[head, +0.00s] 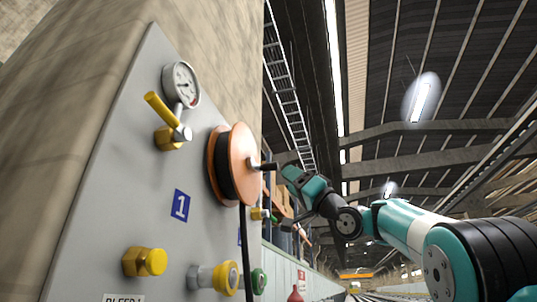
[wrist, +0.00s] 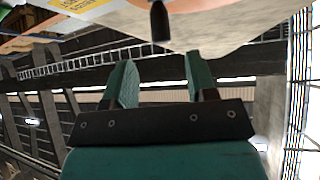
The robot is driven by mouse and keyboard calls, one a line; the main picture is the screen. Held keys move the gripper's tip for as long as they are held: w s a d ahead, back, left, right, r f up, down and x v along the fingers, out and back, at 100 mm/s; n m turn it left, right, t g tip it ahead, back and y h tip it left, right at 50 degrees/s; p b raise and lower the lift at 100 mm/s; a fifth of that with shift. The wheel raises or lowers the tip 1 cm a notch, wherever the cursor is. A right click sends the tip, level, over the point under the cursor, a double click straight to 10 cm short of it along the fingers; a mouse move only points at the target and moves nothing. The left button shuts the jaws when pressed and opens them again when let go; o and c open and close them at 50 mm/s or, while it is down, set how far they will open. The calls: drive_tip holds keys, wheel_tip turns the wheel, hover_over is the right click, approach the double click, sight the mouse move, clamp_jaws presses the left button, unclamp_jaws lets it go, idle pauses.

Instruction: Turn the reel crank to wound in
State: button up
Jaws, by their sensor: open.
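The reel (head: 226,165) is an orange spool with a black cord, mounted on a grey panel in the head view. Its crank (head: 255,165) sticks out from the front face and ends in a dark handle. My gripper (head: 284,170) is just right of the handle; in the head view the two nearly overlap, and I cannot tell contact there. In the wrist view my gripper (wrist: 160,76) is open, with nothing between its teal fingers. The dark crank handle (wrist: 159,20) is beyond the fingertips, roughly centred between them. The reel's wound position cannot be read.
The panel (head: 115,200) also carries a gauge (head: 181,84), a yellow lever valve (head: 163,110), a yellow knob (head: 150,262) and another yellow valve (head: 222,278) below the reel. Open space lies to the panel's right, around my arm.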

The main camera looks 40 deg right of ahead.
sight(269, 164)
drive_tip(key=p+x, duration=0.5)
drive_tip(key=x, duration=0.3)
drive_tip(key=shift+w+a+r, duration=0.1)
drive_tip(key=shift+r, duration=0.35)
drive_tip(key=shift+w+a+r+p, duration=0.15)
drive_tip(key=shift+w+r+p, duration=0.1)
drive_tip(key=shift+w+p, duration=0.2)
drive_tip(key=shift+c, duration=0.5)
clamp_jaws()
